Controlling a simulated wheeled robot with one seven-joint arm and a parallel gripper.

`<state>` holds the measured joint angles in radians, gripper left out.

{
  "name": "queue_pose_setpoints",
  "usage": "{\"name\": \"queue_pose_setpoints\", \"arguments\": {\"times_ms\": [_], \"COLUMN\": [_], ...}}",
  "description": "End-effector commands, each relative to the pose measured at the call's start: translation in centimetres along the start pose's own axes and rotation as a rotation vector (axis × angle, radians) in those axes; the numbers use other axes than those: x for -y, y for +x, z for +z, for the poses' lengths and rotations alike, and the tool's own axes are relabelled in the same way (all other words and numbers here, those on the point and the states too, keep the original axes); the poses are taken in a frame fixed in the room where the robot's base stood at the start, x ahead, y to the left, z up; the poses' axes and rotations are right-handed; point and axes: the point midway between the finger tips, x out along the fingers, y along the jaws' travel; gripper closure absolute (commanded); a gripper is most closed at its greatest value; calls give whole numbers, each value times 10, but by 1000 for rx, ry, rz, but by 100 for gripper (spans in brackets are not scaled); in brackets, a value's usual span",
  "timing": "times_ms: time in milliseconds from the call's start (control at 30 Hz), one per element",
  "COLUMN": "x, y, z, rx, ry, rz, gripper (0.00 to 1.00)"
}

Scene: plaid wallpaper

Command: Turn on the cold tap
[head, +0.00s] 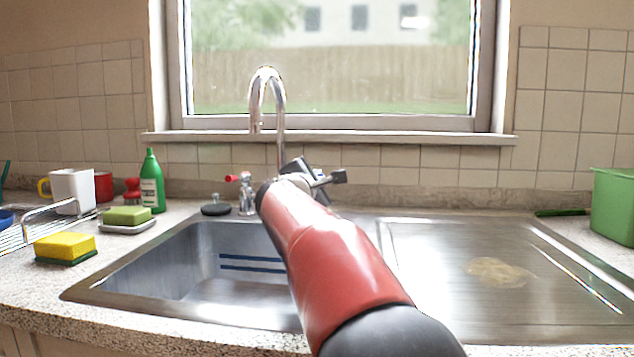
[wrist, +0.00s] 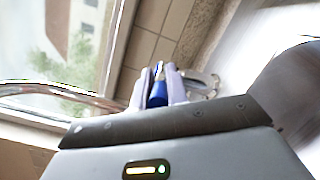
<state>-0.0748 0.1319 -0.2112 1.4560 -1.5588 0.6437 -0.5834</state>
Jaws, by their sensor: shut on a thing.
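The cold tap has a blue handle (wrist: 157,93), seen in the wrist view between the two pale fingers of my gripper (wrist: 158,84). The fingers are shut on it. In the head view my gripper (head: 318,177) is at the back of the sink, right of the spout, and my red arm hides most of the cold tap. The tall chrome spout (head: 267,85) arches up in front of the window. The hot tap, with a red handle (head: 232,178), stands left of the spout.
The steel sink basin (head: 180,250) and drainer (head: 420,250) lie below my arm. A green tub (head: 613,205) stands at right. The windowsill (head: 400,139) is behind.

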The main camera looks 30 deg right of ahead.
Motion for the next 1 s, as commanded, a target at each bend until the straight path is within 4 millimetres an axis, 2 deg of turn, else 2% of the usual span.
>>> {"name": "queue_pose_setpoints", "arguments": {"times_ms": [167, 433, 867, 900, 1000], "x": [9, 9, 8, 8, 8], "y": [4, 6, 5, 5, 5], "z": [7, 12, 11, 11, 11], "rx": [-101, -252, -282, -282, -282], "ry": [2, -1, -1, -1, -1], "rz": [70, 173, 196, 196, 196], "gripper": [100, 100, 100, 81, 68]}}
